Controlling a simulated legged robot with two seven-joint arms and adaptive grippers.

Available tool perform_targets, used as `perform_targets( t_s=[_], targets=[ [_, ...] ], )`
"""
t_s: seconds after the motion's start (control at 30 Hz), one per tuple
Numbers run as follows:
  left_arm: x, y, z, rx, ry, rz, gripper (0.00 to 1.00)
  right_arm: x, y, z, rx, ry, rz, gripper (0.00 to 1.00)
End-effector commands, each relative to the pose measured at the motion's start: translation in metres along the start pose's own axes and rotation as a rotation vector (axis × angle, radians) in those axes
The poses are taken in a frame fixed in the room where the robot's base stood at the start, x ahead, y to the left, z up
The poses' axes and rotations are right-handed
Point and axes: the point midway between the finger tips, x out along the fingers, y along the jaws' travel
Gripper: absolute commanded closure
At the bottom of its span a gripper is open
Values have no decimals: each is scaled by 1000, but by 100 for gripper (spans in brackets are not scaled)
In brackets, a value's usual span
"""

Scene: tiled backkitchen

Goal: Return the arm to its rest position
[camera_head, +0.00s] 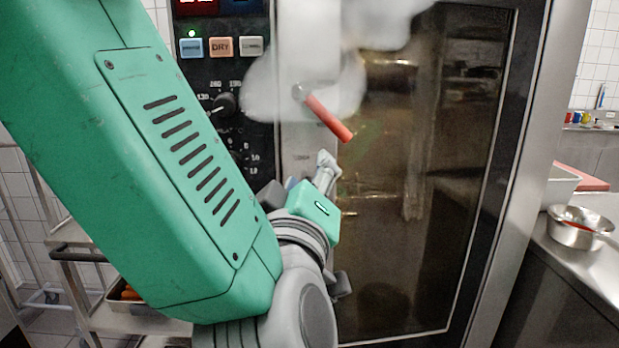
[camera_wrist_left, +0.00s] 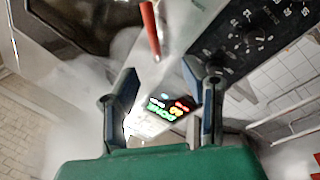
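My left arm (camera_head: 190,160) is green and reaches in from the left across the head view, in front of the oven. My left gripper (camera_head: 325,172) is in front of the oven, below the red door handle (camera_head: 330,118), and apart from it. In the left wrist view the gripper (camera_wrist_left: 160,74) has its two fingers spread with nothing held between them. The red handle also shows there (camera_wrist_left: 150,28), beyond the fingertips. My right gripper is not in view.
The oven has a dark glass door (camera_head: 425,170) and a control panel (camera_head: 222,100). White steam (camera_head: 300,75) hangs around the handle. A lit display (camera_wrist_left: 168,107) shows between the fingers. A metal bowl (camera_head: 580,228) stands on the right counter. A rack trolley (camera_head: 75,250) is lower left.

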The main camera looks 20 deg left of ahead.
Motion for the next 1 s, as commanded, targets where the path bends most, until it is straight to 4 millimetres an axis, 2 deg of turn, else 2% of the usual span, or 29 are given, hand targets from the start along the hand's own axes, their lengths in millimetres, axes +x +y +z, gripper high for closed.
perform_targets(
  t_s=[0.37, 0.47, 0.53, 0.57, 0.67, 0.7, 0.77, 0.8, 0.87, 0.9, 0.97, 1.0],
  targets=[
    [0, 0, 1, 1, -2, -1, 61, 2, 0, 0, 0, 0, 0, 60],
    [3, -11, 10, 20, -33, -16, 61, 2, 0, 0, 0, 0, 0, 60],
    [7, -32, 27, 56, -90, -44, 61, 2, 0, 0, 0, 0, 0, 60],
    [9, -44, 37, 77, -124, -60, 61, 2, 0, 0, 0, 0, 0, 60],
    [9, -98, 80, 167, -278, -125, 61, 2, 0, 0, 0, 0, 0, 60],
    [5, -123, 98, 208, -350, -153, 61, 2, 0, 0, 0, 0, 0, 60],
    [-5, -162, 123, 268, -461, -193, 61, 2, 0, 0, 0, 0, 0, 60],
    [-15, -187, 138, 307, -537, -219, 61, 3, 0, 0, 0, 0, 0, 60],
    [-33, -224, 159, 363, -649, -256, 61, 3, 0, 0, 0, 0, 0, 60],
    [-47, -249, 171, 400, -725, -279, 61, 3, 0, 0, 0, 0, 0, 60],
    [-72, -285, 186, 454, -841, -314, 61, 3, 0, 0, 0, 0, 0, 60],
    [-91, -308, 195, 488, -921, -337, 61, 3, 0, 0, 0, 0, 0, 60]
  ],
)
